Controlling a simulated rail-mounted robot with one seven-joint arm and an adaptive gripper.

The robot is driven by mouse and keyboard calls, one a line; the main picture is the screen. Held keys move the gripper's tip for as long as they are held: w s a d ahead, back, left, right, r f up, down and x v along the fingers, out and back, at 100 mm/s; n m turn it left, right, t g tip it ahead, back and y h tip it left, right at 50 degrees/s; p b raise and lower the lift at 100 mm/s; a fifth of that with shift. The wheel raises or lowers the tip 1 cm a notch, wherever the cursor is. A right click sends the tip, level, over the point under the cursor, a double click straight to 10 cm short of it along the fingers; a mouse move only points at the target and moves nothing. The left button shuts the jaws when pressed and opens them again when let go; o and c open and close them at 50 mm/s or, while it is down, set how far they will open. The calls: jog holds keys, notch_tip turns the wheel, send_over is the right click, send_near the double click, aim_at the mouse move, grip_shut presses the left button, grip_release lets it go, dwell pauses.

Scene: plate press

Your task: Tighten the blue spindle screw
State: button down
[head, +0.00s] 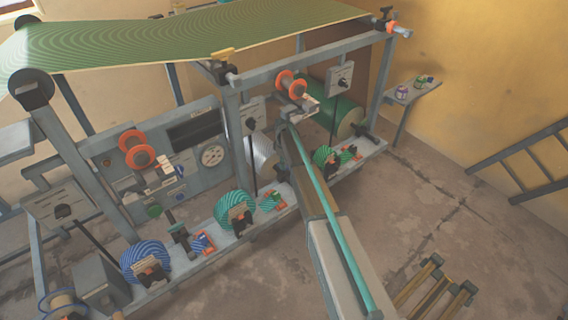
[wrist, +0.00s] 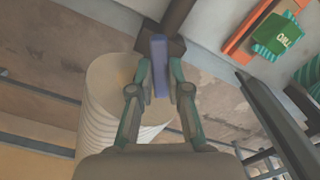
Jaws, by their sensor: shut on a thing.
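In the wrist view, my gripper (wrist: 159,78) is shut on an upright blue bar, which I take to be the blue spindle screw (wrist: 159,55). One finger presses on each side of it. The screw's far end meets a dark brown block (wrist: 174,47) with a dark rod running from it. In the head view, my arm reaches up from the bottom to the machine's lower beam.
A pale ribbed roll (wrist: 105,95) is close on the left in the wrist view and stands behind the beam in the head view (head: 262,155). An orange tray with a green box (wrist: 278,35) is at upper right. A dark bar (wrist: 277,125) crosses at right.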

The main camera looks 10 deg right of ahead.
jog(key=m, duration=0.6)
jog(key=shift+p, duration=0.35)
jog(key=m, duration=1.2)
jog(key=shift+p, duration=0.4)
jog(key=m, duration=0.5)
jog(key=shift+m, duration=0.4)
jog(key=c, duration=1.1)
grip_release()
